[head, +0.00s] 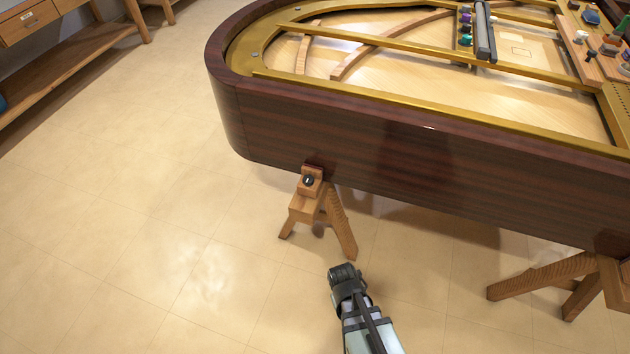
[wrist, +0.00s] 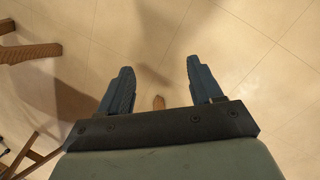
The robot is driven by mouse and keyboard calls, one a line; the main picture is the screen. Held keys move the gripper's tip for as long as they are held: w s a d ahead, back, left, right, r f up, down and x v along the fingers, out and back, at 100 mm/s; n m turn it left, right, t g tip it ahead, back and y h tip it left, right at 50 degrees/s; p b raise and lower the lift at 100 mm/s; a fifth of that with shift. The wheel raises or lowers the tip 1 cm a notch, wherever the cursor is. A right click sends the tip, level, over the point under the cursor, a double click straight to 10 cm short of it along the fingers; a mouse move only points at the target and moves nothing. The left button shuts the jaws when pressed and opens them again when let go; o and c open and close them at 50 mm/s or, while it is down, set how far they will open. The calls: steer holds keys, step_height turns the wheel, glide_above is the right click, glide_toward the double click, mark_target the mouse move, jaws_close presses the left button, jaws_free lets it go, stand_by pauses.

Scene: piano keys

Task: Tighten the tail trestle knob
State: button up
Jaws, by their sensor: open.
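The tail trestle (head: 335,215) is a wooden stand under the rounded end of the dark piano case. Its knob (head: 308,180) is small, round and black, on a wooden block at the trestle's top against the case side. My gripper (head: 343,272) is in front of the trestle, lower in the picture and slightly right of the knob, apart from it. In the wrist view my gripper (wrist: 160,66) has its two dark fingers spread, with only floor between their tips. I cannot make out the knob in the wrist view.
The piano case (head: 400,140) spans the upper right. A second wooden trestle (head: 545,278) stands at the lower right. Wooden parts (wrist: 30,53) show at the wrist view's left. A wooden bench (head: 75,60) is at upper left. Tiled floor (head: 130,220) is clear at left.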

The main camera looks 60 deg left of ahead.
steer(key=s+a+r+n+t+y, duration=0.1)
steer(key=s+a+r+n+t, duration=0.15)
steer(key=a, duration=0.35)
steer(key=s+a+r+n+t+y, duration=0.1)
steer(key=s+a+r+n+y, duration=0.15)
steer(key=a, duration=0.25)
steer(key=n+t+y, duration=0.5)
steer(key=n+y, duration=0.3)
steer(key=n, duration=1.1)
glide_toward(308, 180)
steer(key=s+d+r, duration=0.2)
steer(key=d, duration=0.2)
steer(key=w+a+f+n, duration=0.1)
steer(key=w+a, duration=0.1)
steer(key=a, duration=0.1)
steer(key=w+a+f+n, duration=0.2)
steer(key=w+a, duration=0.1)
steer(key=w+a+f+n, duration=0.2)
steer(key=w+a, duration=0.1)
steer(key=shift+w+a+f+g+y, duration=0.1)
steer(key=shift+a+f+g+y, duration=0.15)
steer(key=shift+a+y, duration=0.1)
steer(key=shift+c, duration=0.2)
